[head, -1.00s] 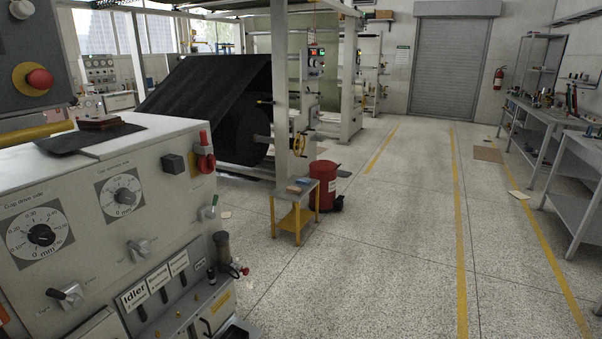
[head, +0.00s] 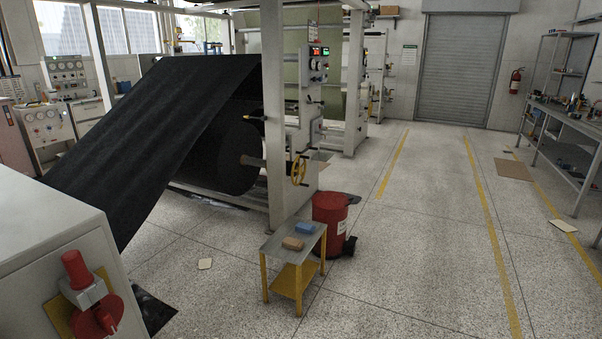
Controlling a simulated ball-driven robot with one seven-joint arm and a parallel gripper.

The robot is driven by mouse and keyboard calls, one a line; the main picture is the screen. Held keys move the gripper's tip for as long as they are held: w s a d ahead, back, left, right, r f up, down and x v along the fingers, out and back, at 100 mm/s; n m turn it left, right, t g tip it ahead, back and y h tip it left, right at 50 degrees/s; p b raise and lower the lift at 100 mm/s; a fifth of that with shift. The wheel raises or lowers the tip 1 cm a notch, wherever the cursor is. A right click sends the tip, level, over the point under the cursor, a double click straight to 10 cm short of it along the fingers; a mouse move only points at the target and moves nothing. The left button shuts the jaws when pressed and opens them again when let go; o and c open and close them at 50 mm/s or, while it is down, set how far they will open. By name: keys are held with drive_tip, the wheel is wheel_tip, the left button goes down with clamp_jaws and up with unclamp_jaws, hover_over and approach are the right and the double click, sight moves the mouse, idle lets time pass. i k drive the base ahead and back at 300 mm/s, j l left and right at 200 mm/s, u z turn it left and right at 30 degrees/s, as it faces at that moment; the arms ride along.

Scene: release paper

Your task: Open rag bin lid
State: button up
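A red cylindrical bin (head: 330,214) with a white label stands on the floor right of centre in the head view, beside a machine post. It looks like the rag bin. Its top appears covered by a red lid (head: 331,199), with a dark part sticking out at the right edge. A small yellow-legged table in front hides part of its lower left side. A dark pedal-like part (head: 349,246) shows at its lower right. My gripper is not in view.
The small table (head: 279,245) holds a tan block (head: 292,243) and a blue block (head: 304,228). A machine with a black roll (head: 225,155) stands left. A grey cabinet (head: 50,245) is near left. Open floor (head: 400,260) lies to the right.

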sight(329, 199)
drive_tip(key=i, duration=0.9)
drive_tip(key=i+z, duration=0.1)
drive_tip(key=i, duration=0.85)
drive_tip(key=i+j, duration=0.15)
drive_tip(key=i, duration=0.75)
drive_tip(key=i+j, duration=0.1)
drive_tip(key=i, duration=0.8)
drive_tip(key=i+j+z, duration=0.1)
drive_tip(key=i, duration=0.8)
